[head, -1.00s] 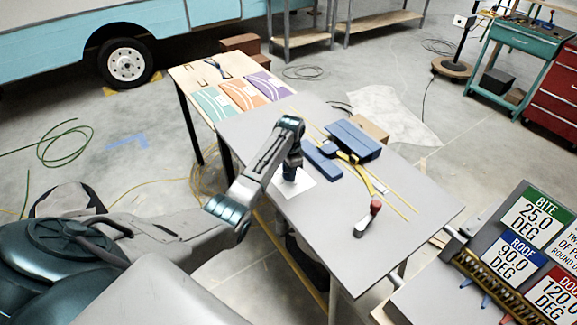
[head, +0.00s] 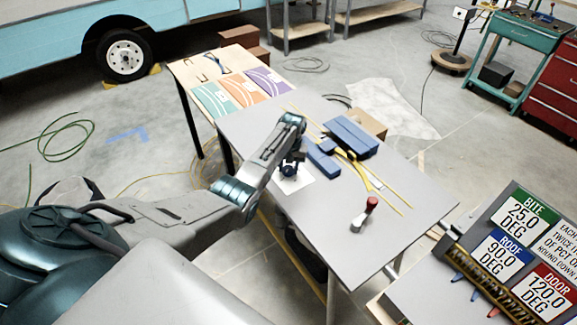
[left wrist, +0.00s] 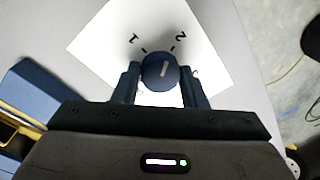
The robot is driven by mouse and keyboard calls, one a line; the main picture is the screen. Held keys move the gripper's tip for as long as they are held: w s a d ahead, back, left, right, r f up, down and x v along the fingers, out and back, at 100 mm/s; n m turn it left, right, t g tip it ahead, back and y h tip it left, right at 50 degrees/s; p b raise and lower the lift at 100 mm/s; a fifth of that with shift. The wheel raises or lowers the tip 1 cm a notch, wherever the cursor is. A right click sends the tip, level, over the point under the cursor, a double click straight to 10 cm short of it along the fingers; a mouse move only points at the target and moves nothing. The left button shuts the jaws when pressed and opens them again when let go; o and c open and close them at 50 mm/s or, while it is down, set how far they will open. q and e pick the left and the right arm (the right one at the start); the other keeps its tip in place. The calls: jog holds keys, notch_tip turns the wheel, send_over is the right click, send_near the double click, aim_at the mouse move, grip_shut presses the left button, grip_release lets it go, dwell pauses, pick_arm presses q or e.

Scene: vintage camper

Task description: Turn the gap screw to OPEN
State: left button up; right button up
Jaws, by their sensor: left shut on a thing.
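The gap screw shows in the left wrist view as a round dark blue knob (left wrist: 160,72) with a white pointer line, on a white card (left wrist: 215,62) marked 1 and 2. The pointer is angled up and slightly right, between the tick marks of the two numbers. The word OPEN cannot be read. My left gripper (left wrist: 160,85) has one finger on each side of the knob and is shut on it. In the head view the left gripper (head: 290,167) is low over the card (head: 301,182), largely hiding the knob. My right gripper is not in view.
On the grey table (head: 330,235) stand a blue bending fixture (head: 350,138) with yellow strips, right of the gripper, and a red-topped handle (head: 371,204). The table's front right is clear. A panel of degree signs (head: 520,265) stands at right.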

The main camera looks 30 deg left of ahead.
pick_arm(q)
jog(key=n, duration=0.3)
jog(key=shift+w+n, duration=0.1)
jog(key=shift+n, duration=0.3)
jog(key=n, duration=0.3)
jog(key=shift+n, duration=0.3)
jog(key=n, duration=0.3)
jog(key=shift+w+n+h, duration=0.1)
jog(key=shift+n+h, duration=0.2)
jog(key=n, duration=0.3)
jog(key=shift+a+n, duration=0.1)
jog(key=shift+n, duration=0.2)
jog(key=n, duration=0.3)
jog(key=shift+n+h, duration=0.3)
jog(key=n, duration=0.3)
jog(key=shift+a+n, duration=0.1)
jog(key=shift+n, duration=0.3)
jog(key=n, duration=0.5)
jog(key=shift+r+n, duration=0.1)
jog(key=shift+n, duration=0.8)
